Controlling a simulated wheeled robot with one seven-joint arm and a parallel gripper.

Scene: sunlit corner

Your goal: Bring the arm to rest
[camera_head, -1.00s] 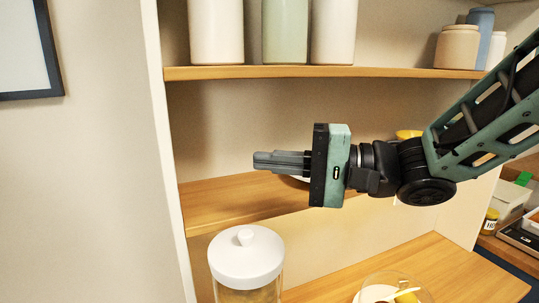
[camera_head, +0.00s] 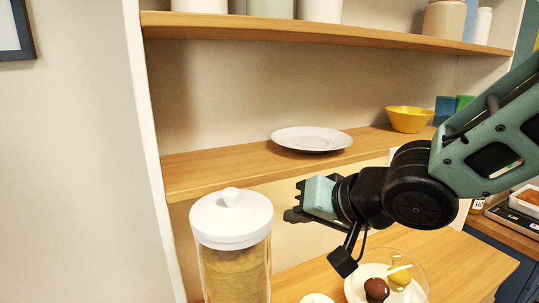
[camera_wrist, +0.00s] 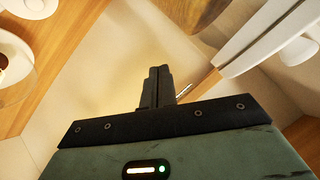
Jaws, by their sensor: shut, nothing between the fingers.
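My gripper (camera_head: 290,214) is in front of the shelf unit, between the middle shelf and the bottom board, just right of a tall glass jar. In the wrist view its two grey fingers (camera_wrist: 158,86) are together with nothing between them. In the head view the fingers point left and away, and are partly hidden behind the green gripper body. My arm reaches in from the right edge, bent at a black joint.
A white-lidded jar (camera_head: 233,222) stands close left of my gripper. A white plate (camera_head: 312,139) and a yellow bowl (camera_head: 409,119) sit on the middle shelf (camera_head: 215,172). Below my wrist, a glass dish (camera_head: 352,286) holds fruit-like items. Several canisters stand on the upper shelf (camera_head: 330,33).

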